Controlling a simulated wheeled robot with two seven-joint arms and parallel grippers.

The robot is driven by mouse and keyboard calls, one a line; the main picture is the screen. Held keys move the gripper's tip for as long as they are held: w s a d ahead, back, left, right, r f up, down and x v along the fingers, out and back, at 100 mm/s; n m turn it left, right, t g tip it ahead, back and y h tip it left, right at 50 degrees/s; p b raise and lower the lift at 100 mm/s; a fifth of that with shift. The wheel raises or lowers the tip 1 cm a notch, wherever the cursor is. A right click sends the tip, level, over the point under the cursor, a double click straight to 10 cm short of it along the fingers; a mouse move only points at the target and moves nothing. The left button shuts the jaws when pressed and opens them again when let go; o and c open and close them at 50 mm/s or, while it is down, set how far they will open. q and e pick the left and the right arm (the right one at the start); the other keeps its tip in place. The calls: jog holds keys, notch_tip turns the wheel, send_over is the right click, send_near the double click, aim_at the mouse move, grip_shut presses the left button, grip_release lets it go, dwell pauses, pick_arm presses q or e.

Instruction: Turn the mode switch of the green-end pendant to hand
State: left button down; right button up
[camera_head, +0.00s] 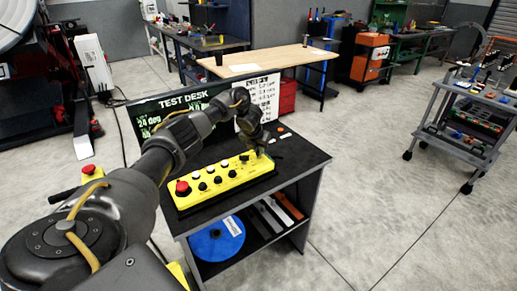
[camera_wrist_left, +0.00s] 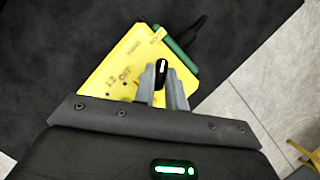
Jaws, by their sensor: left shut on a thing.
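The yellow pendant (camera_head: 225,182) lies on the black top of the small desk. It has a red mushroom button (camera_head: 182,188) at its near left end and several black knobs and buttons along its face. In the left wrist view the pendant (camera_wrist_left: 112,72) shows a green end (camera_wrist_left: 180,57). My left gripper (camera_head: 258,150) is over the pendant's far right end. In the left wrist view its fingers (camera_wrist_left: 162,80) are shut on the black mode switch (camera_wrist_left: 161,67), whose white mark shows between them. The lettering beside the switch is partly hidden and hard to read. My right gripper is in neither view.
A "TEST DESK" sign panel (camera_head: 185,104) stands behind the desk (camera_head: 292,158). A blue disc (camera_head: 216,240) sits on the shelf below. A grey tool cart (camera_head: 468,115) stands at the right. The floor between is clear.

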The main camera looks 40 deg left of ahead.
pick_arm(q)
jog(key=n+p, duration=0.1)
jog(key=n+y+p, duration=0.1)
jog(key=shift+r+n+g, duration=0.25)
jog(key=shift+n+g, duration=0.05)
jog(key=shift+n, duration=0.1)
jog(key=n+p, duration=0.1)
jog(key=n+y+p, duration=0.1)
jog(key=n, duration=0.1)
jog(key=shift+w+d+f+n+g, duration=0.1)
jog(key=shift+w+n+g, duration=0.05)
jog(key=shift+n+g, duration=0.2)
jog(key=shift+f+n+g+y, duration=0.15)
jog(key=shift+n+g+y, duration=0.25)
jog(key=shift+n, duration=0.75)
jog(key=shift+w+n+g, duration=0.1)
jog(key=shift+n+g, duration=0.35)
jog(key=shift+n, duration=0.65)
jog(key=shift+b, duration=0.3)
jog(key=c, duration=1.4)
grip_release()
jog(key=shift+c, duration=0.2)
jog(key=shift+d, duration=0.1)
